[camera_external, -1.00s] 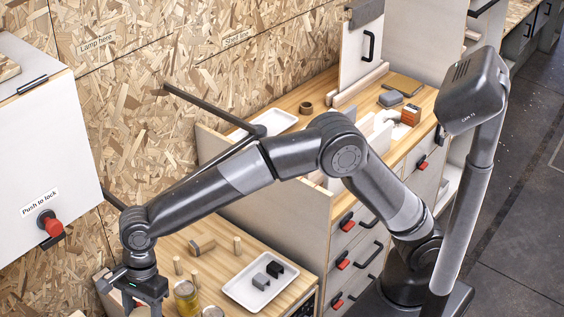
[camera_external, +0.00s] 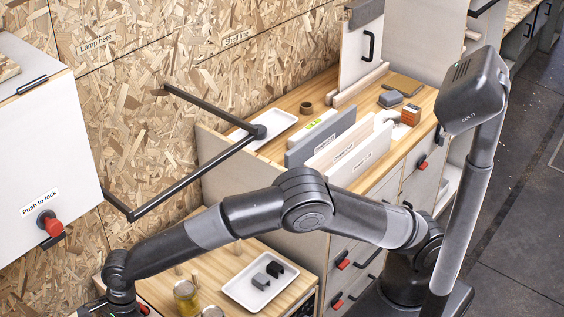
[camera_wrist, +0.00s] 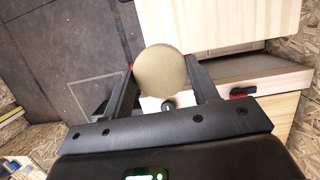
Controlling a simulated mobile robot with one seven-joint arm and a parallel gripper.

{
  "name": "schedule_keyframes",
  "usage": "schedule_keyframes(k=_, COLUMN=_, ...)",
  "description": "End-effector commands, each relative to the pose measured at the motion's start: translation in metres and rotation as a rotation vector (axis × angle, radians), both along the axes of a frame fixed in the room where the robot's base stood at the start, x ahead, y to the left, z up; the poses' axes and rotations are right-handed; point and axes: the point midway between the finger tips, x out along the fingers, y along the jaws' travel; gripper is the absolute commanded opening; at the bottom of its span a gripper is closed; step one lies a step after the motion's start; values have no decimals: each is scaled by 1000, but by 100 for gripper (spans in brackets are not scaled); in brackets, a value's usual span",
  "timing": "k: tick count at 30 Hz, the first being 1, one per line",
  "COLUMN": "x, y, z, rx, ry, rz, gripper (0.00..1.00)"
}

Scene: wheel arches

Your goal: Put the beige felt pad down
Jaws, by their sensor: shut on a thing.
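The beige felt pad (camera_wrist: 161,71) is a round disc in the wrist view. It sits between the two fingers of my gripper (camera_wrist: 163,78), which is shut on it. Behind the pad, the wrist view shows a pale wooden surface to the right and dark floor to the left. In the external view my gripper is cut off by the lower left edge, and the pad does not show there. I cannot tell how high the pad is above any surface.
A white tray (camera_external: 236,286) with a grey and a black block lies on the low wooden bench (camera_external: 213,267). Jars (camera_external: 186,297) stand left of it. A red push button (camera_external: 52,226) sits on the white cabinet (camera_external: 38,130). A black lamp arm (camera_external: 190,180) spans above the bench.

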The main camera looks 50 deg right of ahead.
Motion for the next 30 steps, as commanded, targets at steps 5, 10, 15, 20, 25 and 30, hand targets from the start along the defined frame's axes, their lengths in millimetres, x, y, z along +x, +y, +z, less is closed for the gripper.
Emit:
schedule_keyframes(k=5, x=63, y=-17, z=-52, rx=-6, ry=-2, rz=-138, gripper=33)
schedule_keyframes(k=10, x=110, y=-33, z=-89, rx=-3, ry=-3, rz=-240, gripper=33)
schedule_keyframes(k=15, x=156, y=-65, z=-109, rx=-1, ry=-1, rz=-360, gripper=33)
schedule_keyframes(k=20, x=203, y=-117, z=-123, rx=-2, ry=0, rz=-531, gripper=33)
schedule_keyframes(k=25, x=254, y=-184, z=-138, rx=-1, ry=0, rz=-734, gripper=33)
schedule_keyframes(k=30, x=290, y=-241, z=-149, rx=1, ry=-1, rz=-898, gripper=33)
